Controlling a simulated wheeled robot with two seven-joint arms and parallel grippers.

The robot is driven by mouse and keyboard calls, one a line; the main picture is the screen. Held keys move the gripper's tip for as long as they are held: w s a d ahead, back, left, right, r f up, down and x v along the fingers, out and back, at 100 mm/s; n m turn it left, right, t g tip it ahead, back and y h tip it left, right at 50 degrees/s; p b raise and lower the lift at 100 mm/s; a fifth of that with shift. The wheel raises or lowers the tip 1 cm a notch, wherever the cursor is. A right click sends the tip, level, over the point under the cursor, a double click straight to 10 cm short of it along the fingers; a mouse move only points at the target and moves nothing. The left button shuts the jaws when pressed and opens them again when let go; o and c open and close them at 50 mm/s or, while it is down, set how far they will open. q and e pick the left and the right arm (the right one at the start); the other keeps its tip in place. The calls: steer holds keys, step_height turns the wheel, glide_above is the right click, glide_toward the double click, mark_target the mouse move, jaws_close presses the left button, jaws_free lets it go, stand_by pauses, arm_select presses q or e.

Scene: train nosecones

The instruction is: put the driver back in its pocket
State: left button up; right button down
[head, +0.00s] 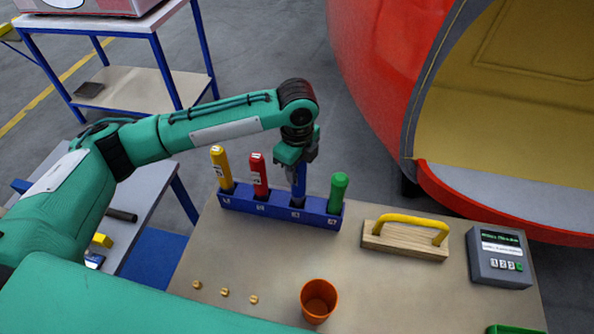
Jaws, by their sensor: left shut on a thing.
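A blue rack (267,208) with labelled pockets stands at the back of the beige table. A yellow-handled driver (221,169), a red-handled driver (259,175) and a green-handled driver (338,192) stand upright in it. My left gripper (298,167) points down over the third pocket from the left and is shut on a blue-handled driver (299,184). That driver is upright, between the red and green ones, and its lower end meets the rack. The fingers hide its top, and I cannot tell how deep it sits. My right gripper is not in view.
A wooden block with a yellow handle (405,232) and a grey display box (499,257) lie to the right. An orange cup (318,300) and several small brass pieces (225,292) are in front. The red nosecone (375,60) rises behind the table.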

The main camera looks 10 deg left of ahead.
arm_select(q)
steer(key=shift+f, duration=1.25)
steer(key=o, duration=1)
steer(key=shift+r, duration=0.2)
step_height(320, 180, up, 10)
steer(key=b, duration=0.3)
steer(key=shift+r, duration=0.9)
